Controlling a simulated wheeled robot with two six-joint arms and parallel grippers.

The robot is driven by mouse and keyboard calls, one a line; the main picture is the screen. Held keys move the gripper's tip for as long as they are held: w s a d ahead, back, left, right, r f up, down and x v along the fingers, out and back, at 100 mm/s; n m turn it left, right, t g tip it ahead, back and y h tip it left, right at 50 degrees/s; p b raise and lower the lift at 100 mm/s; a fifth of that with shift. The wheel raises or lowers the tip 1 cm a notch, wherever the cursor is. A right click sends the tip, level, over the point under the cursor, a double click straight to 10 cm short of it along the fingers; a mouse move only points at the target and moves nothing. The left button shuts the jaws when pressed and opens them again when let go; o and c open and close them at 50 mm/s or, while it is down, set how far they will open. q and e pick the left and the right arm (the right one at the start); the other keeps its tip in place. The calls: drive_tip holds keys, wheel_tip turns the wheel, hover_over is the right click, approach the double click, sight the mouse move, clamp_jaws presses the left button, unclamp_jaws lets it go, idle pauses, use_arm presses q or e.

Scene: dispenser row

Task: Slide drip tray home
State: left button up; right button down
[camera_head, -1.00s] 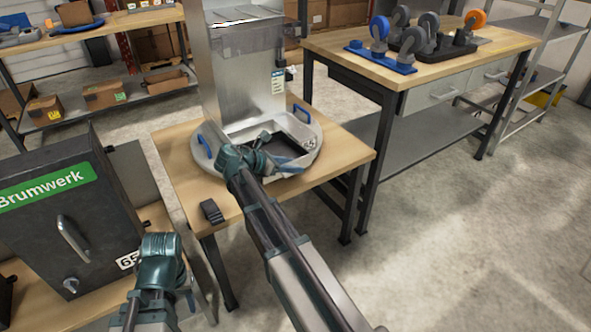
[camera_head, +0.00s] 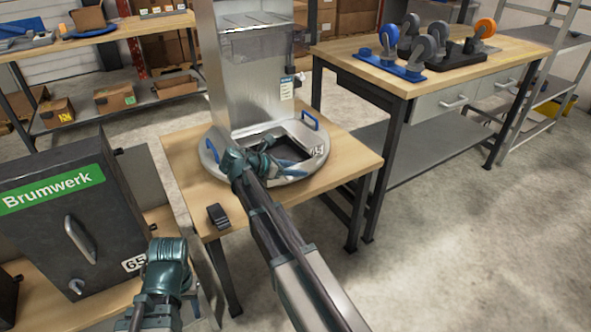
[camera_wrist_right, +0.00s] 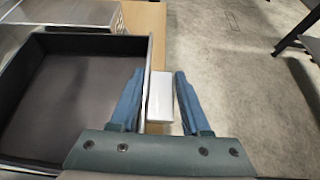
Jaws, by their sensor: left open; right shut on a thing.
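The drip tray (camera_wrist_right: 75,85) is a square black tray with a pale rim, at the left of the right wrist view. In the head view, its dark interior (camera_head: 293,153) shows at the front of the metal dispenser's round base (camera_head: 215,165). My right gripper (camera_wrist_right: 160,95) has its blue fingers on either side of a small pale grey block (camera_wrist_right: 160,110) against the tray's right wall; it is shut on this tray grip. In the head view, my right gripper (camera_head: 285,166) partly covers the tray. My left gripper (camera_head: 190,290) is open, low at the left, away from the tray.
The dispenser (camera_head: 250,80) stands on a small wooden table (camera_head: 345,155). A small black block (camera_head: 217,215) lies near its front left corner. A dark Brumwerk box (camera_head: 60,230) stands left. A workbench with casters (camera_head: 415,50) is behind right. Floor at right is clear.

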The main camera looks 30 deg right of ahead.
drive_tip(key=shift+w+f, duration=0.1)
drive_tip(key=shift+w, duration=0.1)
idle(0.4)
drive_tip(key=shift+w+a, duration=0.15)
drive_tip(key=shift+w, duration=1.15)
drive_tip(key=shift+w+a, duration=0.15)
drive_tip(key=shift+w, duration=1.15)
drive_tip(key=shift+c, duration=1.4)
unclamp_jaws()
drive_tip(key=shift+a+r+p, duration=0.3)
drive_tip(key=shift+a, duration=0.1)
drive_tip(key=p+v, duration=0.6)
drive_tip(key=v, duration=0.6)
drive_tip(key=shift+a, duration=0.4)
